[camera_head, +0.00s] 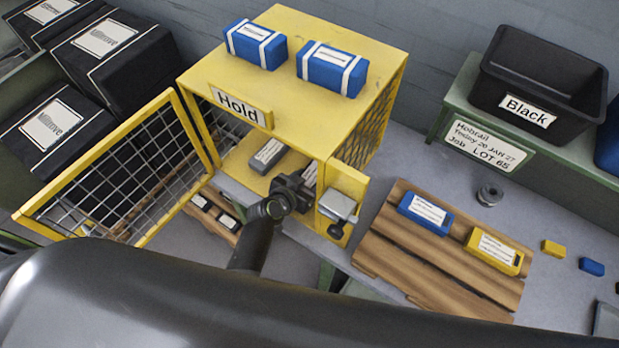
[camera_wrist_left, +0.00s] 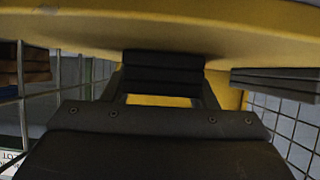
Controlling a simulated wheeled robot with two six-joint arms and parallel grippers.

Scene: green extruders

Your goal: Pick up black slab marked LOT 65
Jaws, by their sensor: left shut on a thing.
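My left gripper (camera_head: 292,192) reaches into the front opening of the yellow cage (camera_head: 290,55) marked Hold. In the left wrist view, which looks upside down, the gripper is shut on a black layered slab (camera_wrist_left: 162,74), close to a yellow surface. No marking on this slab can be read, and the gripper mostly hides it in the head view. A grey slab with a label (camera_head: 268,154) lies on the cage floor beside the gripper. Another pale label (camera_head: 309,172) shows just behind the gripper; whose it is, I cannot tell. My right gripper is out of view.
The mesh door (camera_head: 120,180) stands open to the left. A latch (camera_head: 338,205) sits at the opening's right edge. Two blue packs (camera_head: 332,68) lie on the cage roof. A pallet (camera_head: 410,262) holds blue and yellow blocks. A black bin (camera_head: 545,80) stands back right.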

